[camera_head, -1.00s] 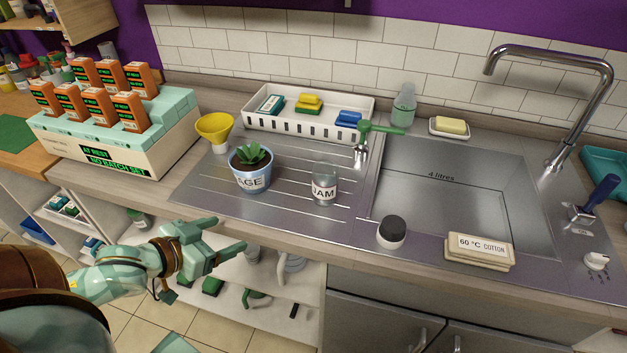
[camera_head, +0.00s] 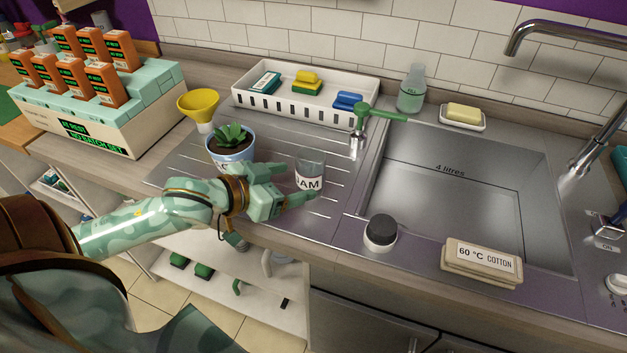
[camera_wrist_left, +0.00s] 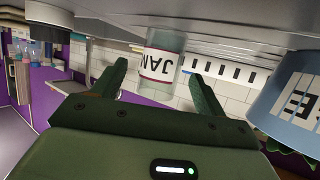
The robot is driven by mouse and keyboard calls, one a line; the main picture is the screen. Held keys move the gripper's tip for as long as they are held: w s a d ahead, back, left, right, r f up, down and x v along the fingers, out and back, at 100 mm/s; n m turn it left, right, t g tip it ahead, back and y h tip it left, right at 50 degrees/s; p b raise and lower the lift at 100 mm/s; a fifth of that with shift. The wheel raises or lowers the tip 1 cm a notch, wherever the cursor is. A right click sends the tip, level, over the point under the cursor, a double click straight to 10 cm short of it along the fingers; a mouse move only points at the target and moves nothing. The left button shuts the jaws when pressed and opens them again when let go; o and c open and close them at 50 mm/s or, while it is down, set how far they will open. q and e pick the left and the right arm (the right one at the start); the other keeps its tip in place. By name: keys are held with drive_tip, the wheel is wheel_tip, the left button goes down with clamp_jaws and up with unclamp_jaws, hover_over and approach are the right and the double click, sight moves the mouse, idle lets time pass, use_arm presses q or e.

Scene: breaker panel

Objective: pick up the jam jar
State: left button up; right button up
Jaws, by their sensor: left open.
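The jam jar (camera_head: 310,171) is a clear glass jar with a white label reading JAM. It stands upright on the ribbed metal drainer (camera_head: 335,190). My left gripper (camera_head: 292,184) is open at the jar's near left side, its fingers pointing at it. In the left wrist view, which is upside down, the jar (camera_wrist_left: 162,62) shows ahead of and between the two open fingers (camera_wrist_left: 160,85). I cannot tell whether a finger touches it. The jar's lower left is close to a fingertip in the head view. My right gripper is not in view.
A potted succulent in a blue pot (camera_head: 229,147) stands just left of the jar, close behind my left wrist. A dark-topped white pot (camera_head: 381,232) stands right, near the sink.

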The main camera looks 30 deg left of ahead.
sight(299, 177)
use_arm(q)
drive_tip(key=shift+w+d+f, duration=0.1)
drive_tip(key=shift+w+f, duration=0.15)
drive_tip(key=shift+w, duration=0.2)
drive_tip(key=b+x, duration=0.2)
drive_tip(key=x, duration=0.2)
drive_tip(key=shift+w+b, duration=0.35)
drive_tip(key=shift+w, duration=0.25)
drive_tip(key=c, duration=1.3)
drive_tip(key=shift+r, duration=0.15)
